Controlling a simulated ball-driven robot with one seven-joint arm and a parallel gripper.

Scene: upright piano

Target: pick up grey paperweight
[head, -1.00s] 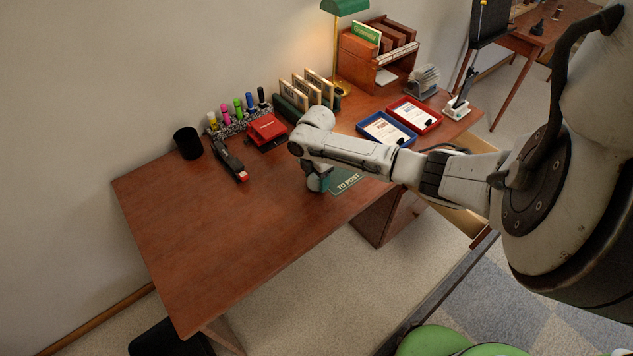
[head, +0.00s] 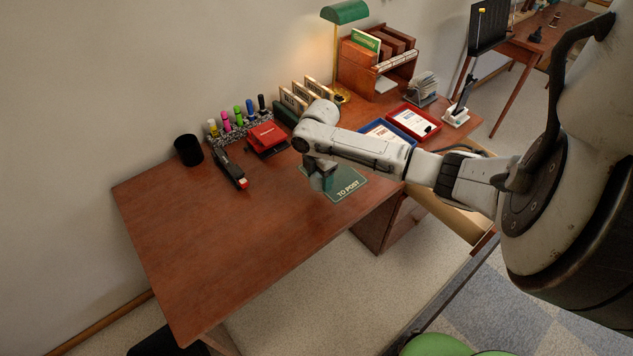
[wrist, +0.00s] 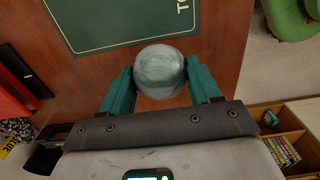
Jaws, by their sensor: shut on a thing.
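The grey paperweight (wrist: 159,71) is a rounded, marbled grey piece between the two teal fingers of my gripper (wrist: 160,88) in the wrist view. The fingers are shut on it from both sides. In the head view my gripper (head: 321,182) is above the desk, at the left part of the green "TO POST" mat (head: 346,187). The paperweight is mostly hidden there by my wrist and fingers. The mat also shows in the wrist view (wrist: 115,22), just beyond the paperweight.
On the wooden desk (head: 215,245) stand a black cup (head: 188,150), a stapler (head: 231,170), a red hole punch (head: 267,138) and several markers. A blue tray and a red tray (head: 414,122) lie behind my arm. The desk's front left is clear.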

